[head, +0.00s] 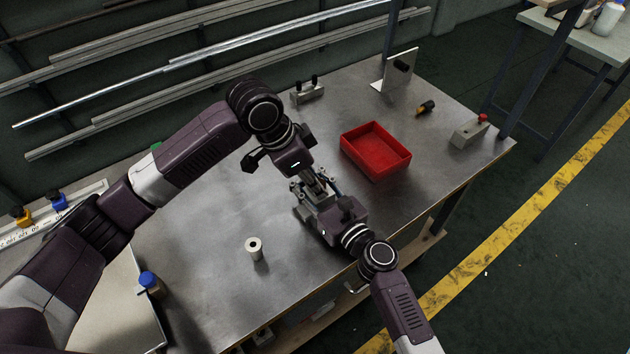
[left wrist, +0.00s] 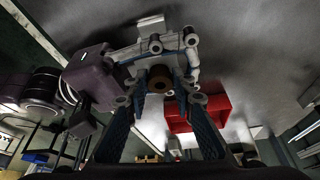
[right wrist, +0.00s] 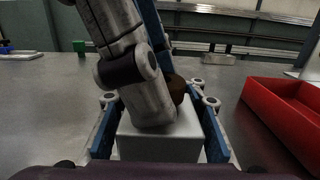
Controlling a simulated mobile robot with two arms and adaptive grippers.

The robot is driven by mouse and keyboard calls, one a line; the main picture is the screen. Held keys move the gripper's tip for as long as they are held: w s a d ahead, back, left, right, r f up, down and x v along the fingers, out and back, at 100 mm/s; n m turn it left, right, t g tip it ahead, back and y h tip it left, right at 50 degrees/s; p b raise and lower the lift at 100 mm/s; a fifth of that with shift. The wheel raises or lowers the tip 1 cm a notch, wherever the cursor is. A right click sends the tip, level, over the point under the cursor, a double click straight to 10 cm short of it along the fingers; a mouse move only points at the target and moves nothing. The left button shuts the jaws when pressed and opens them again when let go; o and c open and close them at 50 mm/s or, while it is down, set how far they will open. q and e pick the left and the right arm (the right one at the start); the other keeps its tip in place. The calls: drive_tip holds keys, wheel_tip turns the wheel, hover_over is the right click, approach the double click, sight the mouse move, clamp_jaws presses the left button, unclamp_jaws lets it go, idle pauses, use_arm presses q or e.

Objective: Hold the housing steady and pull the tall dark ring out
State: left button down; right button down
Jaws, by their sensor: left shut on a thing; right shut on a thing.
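The housing (right wrist: 160,140) is a light grey block on the table, between the blue-sided fingers of my right gripper (right wrist: 160,132), which is shut on it. The dark ring (right wrist: 178,88) is brown and round and stands at the housing's top. A finger of my left gripper hides part of it in the right wrist view. In the left wrist view the ring (left wrist: 160,78) sits between the fingertips of my left gripper (left wrist: 163,88), shut on it from above. In the head view both grippers meet over the housing and mostly hide it. I cannot tell how deep the ring sits.
A red bin (head: 347,152) stands to the right of the grippers. A pale hollow cylinder (head: 254,254) stands at the front left. A grey block with a red knob (head: 470,132), a small yellow-and-black item (head: 425,107) and an upright plate (head: 398,70) occupy the far right.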

sight(324, 182)
use_arm(q)
drive_tip(key=shift+w+r, duration=0.1)
drive_tip(key=shift+r, duration=0.25)
use_arm(e)
drive_tip(key=shift+f, duration=0.1)
use_arm(q)
drive_tip(key=shift+r, duration=0.35)
idle(0.5)
drive_tip(key=shift+r, duration=1.35)
drive_tip(key=shift+d+r, duration=0.1)
drive_tip(key=shift+r, duration=1.6)
use_arm(e)
drive_tip(key=c, duration=1.1)
unclamp_jaws()
drive_tip(key=shift+c, duration=0.2)
